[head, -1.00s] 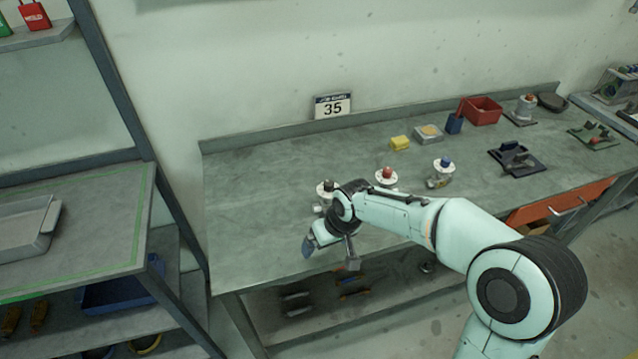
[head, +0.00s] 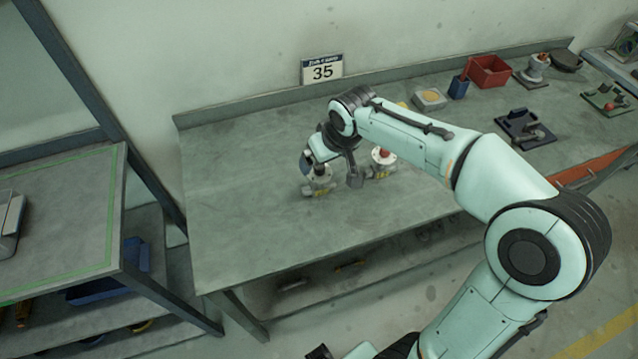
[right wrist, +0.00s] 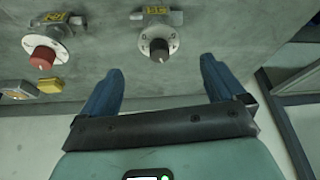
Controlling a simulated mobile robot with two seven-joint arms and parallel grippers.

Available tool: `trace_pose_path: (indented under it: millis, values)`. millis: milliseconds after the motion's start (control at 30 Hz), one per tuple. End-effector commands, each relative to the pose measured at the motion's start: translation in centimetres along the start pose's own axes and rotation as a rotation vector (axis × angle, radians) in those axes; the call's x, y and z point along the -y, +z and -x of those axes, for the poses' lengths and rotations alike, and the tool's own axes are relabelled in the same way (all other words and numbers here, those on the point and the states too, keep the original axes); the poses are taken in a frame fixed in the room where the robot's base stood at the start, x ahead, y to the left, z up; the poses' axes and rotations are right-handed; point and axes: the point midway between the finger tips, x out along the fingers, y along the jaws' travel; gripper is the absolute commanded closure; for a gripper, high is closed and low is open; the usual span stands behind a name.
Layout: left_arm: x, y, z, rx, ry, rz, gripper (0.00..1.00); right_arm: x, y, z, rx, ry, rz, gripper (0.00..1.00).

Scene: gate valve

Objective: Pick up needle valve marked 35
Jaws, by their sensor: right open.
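A needle valve with a dark knob and a white round flange (head: 319,176) lies on the workbench; it also shows in the right wrist view (right wrist: 158,46), just beyond the fingertips and between their lines. It has a yellow tag whose marking I cannot read surely. A similar valve with a red knob (head: 383,156) lies to its right; it shows at the left in the right wrist view (right wrist: 43,54). My right gripper (head: 331,167) is open and empty at the dark-knob valve (right wrist: 160,85). My left gripper is not in view.
My right arm crosses over the bench (head: 235,190) and hides part of it. A grey dish (head: 430,97), a blue holder (head: 459,87) and a red bin (head: 489,72) stand at the back. The bench's left part is clear. A shelf (head: 75,200) stands further left.

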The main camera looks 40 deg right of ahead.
Motion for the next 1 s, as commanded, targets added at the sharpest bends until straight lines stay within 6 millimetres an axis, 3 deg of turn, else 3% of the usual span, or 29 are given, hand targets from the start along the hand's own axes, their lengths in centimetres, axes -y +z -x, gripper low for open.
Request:
trace_pose_path:
  millis: [600,867,933,1000]
  values:
    - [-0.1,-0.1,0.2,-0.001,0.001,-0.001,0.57,0.0,-0.1,-7.0,0.001,0.0,0.001,0.04]
    - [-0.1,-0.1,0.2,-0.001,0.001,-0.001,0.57,0.0,-0.2,-7.4,-0.001,0.0,0.0,0.04]
    - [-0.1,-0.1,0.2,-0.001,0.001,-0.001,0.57,0.0,-0.2,-7.3,-0.001,0.0,0.0,0.2]
    - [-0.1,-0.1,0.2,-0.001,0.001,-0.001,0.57,0.0,-0.2,-7.3,-0.001,0.0,0.0,0.43]
